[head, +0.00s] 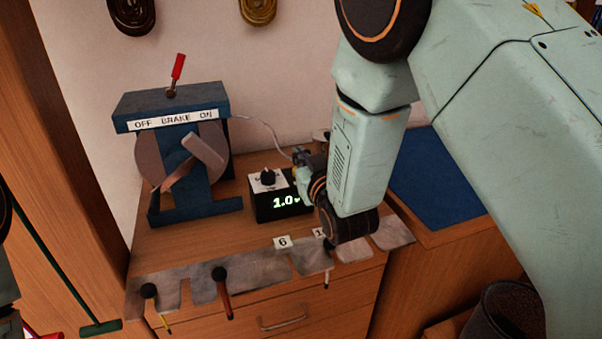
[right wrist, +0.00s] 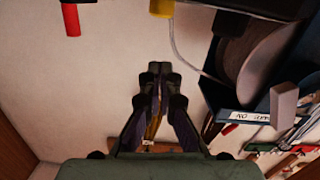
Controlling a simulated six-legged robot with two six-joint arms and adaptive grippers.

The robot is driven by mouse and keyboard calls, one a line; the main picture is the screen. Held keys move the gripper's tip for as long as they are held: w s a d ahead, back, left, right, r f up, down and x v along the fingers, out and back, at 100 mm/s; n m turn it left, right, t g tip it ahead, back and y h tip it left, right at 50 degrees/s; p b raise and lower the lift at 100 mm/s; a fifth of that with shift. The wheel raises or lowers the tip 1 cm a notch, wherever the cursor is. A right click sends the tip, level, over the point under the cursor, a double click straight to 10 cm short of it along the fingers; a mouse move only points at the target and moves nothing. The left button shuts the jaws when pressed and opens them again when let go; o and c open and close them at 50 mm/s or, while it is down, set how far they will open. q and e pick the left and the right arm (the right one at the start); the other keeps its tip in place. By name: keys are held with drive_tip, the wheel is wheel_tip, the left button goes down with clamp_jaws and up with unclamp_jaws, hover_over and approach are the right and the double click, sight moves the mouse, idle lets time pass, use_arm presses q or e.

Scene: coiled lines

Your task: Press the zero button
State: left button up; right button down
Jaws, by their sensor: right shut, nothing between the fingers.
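A small black box (head: 267,207) with a lit green display reading about 1.0 stands on the wooden cabinet top. A black knob (head: 268,177) sits on its pale upper face. My right gripper (head: 300,157) is at the right end of this box, its fingers together and empty. I cannot tell whether it touches the box. The gripper and wrist hide the box's right part, and I cannot make out the zero button. The shut fingers also show in the right wrist view (right wrist: 155,85), against a pale wall.
A blue brake stand (head: 170,105) with a drum and red-handled lever stands left of the box. A grey slotted strip (head: 205,280) with hanging tools runs along the cabinet front. A blue mat (head: 430,185) lies to the right. Coils (head: 132,15) hang on the wall.

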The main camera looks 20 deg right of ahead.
sight(281, 194)
drive_tip(key=shift+w+d+f+b, duration=0.1)
drive_tip(key=shift+w+f+b, duration=0.2)
drive_tip(key=shift+f+b, duration=0.15)
drive_tip(key=shift+w+d+f+b, duration=0.1)
drive_tip(key=shift+w+f+b, duration=0.2)
drive_tip(key=shift+f, duration=0.25)
drive_tip(key=shift+a+f+b, duration=0.1)
drive_tip(key=shift+f+b, duration=0.7)
drive_tip(key=shift+w+f, duration=0.15)
drive_tip(key=shift+f, duration=0.1)
drive_tip(key=shift+r, duration=0.1)
